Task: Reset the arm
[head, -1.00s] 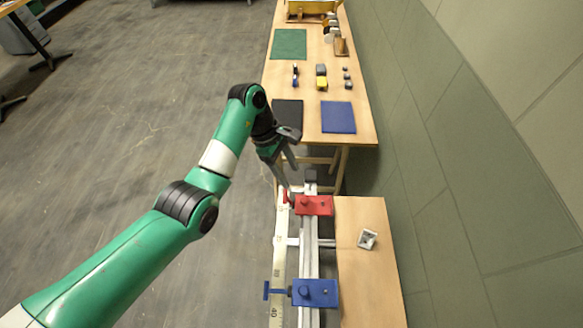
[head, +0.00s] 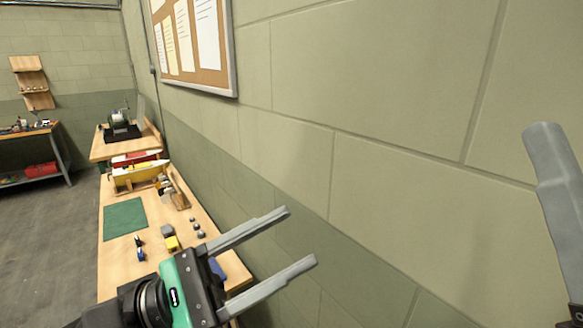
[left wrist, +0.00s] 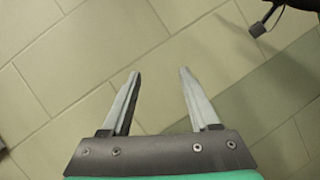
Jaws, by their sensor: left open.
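My left gripper (head: 301,236) is in the lower middle of the head view. Its two grey fingers are spread apart, with nothing between them, in front of the green wall. In the left wrist view my left gripper (left wrist: 158,71) also shows open and empty, facing the wall tiles. A grey finger of my right gripper (head: 558,190) stands at the right edge of the head view. The rest of that gripper is mostly out of frame, so its opening does not show.
A wooden table (head: 112,270) at lower left holds a green mat (head: 125,216), a yellow block (head: 171,243) and small parts. A yellow bin (head: 138,174) stands at its far end. The wall (head: 400,180) fills the right. A corkboard (head: 205,75) hangs on it.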

